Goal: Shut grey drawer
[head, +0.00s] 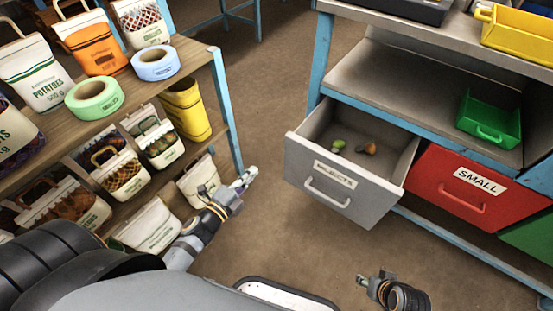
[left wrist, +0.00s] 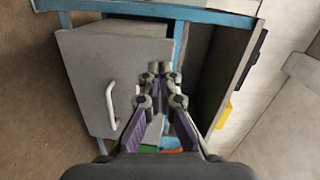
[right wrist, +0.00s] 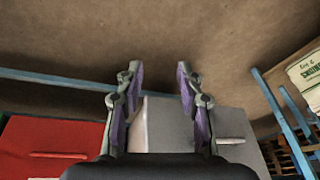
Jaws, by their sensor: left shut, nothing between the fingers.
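The grey drawer (head: 332,196), labelled REJECTS, stands pulled out of the blue-framed bench in the head view. A pale handle is on its front; a small green thing and a brown thing lie inside. A grey front with a pale handle (left wrist: 85,85) shows in the left wrist view, left of the fingers. My left gripper (head: 247,178) is shut and empty, left of the drawer and apart from it. My right gripper (head: 363,281) is low in front of the bench; the right wrist view shows its fingers (right wrist: 158,70) apart, with the grey drawer (right wrist: 170,125) beyond.
A red drawer (head: 462,188) labelled SMALL is shut to the right of the grey one. A green bin (head: 490,118) stands on the bench shelf, a yellow bin (head: 520,32) on top. A wooden rack (head: 190,55) with sacks and tape rolls stands left. Floor between is clear.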

